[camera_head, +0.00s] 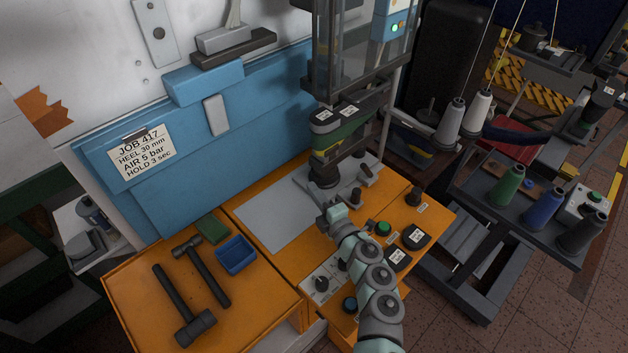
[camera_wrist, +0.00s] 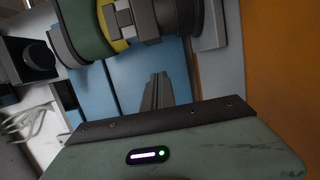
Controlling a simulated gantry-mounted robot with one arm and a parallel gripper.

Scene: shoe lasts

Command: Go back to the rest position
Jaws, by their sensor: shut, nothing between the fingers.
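My arm reaches up from the bottom of the head view to the orange workbench (camera_head: 262,212). My gripper (camera_head: 326,205) is at its far end, just in front of the dark post under the press. In the wrist view the two dark fingers (camera_wrist: 157,92) are together, with nothing between them. A green and yellow shoe last part (camera_head: 340,137) sits in the press above and beyond my gripper. It also shows close by at the top of the wrist view (camera_wrist: 92,30), apart from the fingers.
Two hammers (camera_head: 200,270), a blue tray (camera_head: 236,255) and a green block (camera_head: 213,229) lie on the left bench. A green button (camera_head: 383,229) and several controls are right of my arm. The clear press guard (camera_head: 360,45) stands above. Thread cones (camera_head: 507,186) stand at the right.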

